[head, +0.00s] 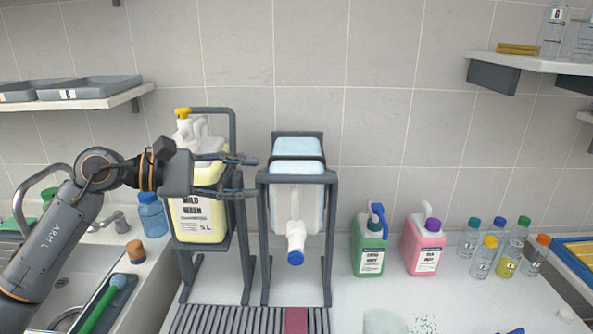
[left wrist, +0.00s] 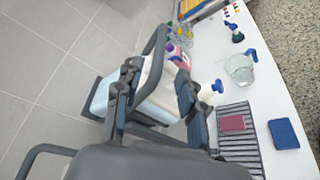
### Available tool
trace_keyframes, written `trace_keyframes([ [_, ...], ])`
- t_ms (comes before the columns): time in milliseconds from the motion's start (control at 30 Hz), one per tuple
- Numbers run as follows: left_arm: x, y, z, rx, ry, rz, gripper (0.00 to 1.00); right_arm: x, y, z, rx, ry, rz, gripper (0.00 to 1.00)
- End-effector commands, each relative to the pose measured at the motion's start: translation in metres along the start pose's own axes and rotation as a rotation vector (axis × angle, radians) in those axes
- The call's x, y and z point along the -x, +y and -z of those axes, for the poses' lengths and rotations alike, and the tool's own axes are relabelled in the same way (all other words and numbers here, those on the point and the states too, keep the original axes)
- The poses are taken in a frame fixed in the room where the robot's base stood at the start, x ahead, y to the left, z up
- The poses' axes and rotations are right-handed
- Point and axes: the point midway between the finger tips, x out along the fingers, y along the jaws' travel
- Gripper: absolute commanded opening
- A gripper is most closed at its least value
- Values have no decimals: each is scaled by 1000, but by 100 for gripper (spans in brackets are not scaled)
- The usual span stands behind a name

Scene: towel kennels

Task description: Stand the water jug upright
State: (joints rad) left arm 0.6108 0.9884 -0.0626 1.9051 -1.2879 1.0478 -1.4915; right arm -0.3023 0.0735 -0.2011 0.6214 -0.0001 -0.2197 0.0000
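The water jug (head: 296,208) is a pale, translucent container in a dark grey tilting cradle (head: 328,250). It is tipped, with its white neck and blue cap (head: 295,257) pointing down at the front. In the left wrist view the jug (left wrist: 152,88) lies beyond and partly between my fingers. My left gripper (head: 254,177) is open, its fingers pointing right toward the cradle's left side. It also shows in the left wrist view (left wrist: 157,88). I see no grip on the cradle or jug; exact contact is unclear. My right gripper is out of view.
A yellowish shampoo jug (head: 197,220) stands in a similar frame behind my left gripper. Below is a slatted drain tray (head: 235,320). Green (head: 369,245) and pink (head: 423,245) jugs and several small bottles stand right. A sink is at the left.

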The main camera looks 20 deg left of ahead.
Motion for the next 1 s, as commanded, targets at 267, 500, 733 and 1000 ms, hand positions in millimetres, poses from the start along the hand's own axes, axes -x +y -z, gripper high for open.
trace_keyframes([
  [267,-60,4,-4,3,-5,-1,39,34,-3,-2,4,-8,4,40],
  [500,-90,2,-2,3,-3,-1,39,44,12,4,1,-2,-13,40],
  [733,-97,0,-1,1,-1,-2,39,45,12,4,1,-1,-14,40],
  [1000,-97,0,-1,1,-1,-1,17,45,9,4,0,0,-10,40],
])
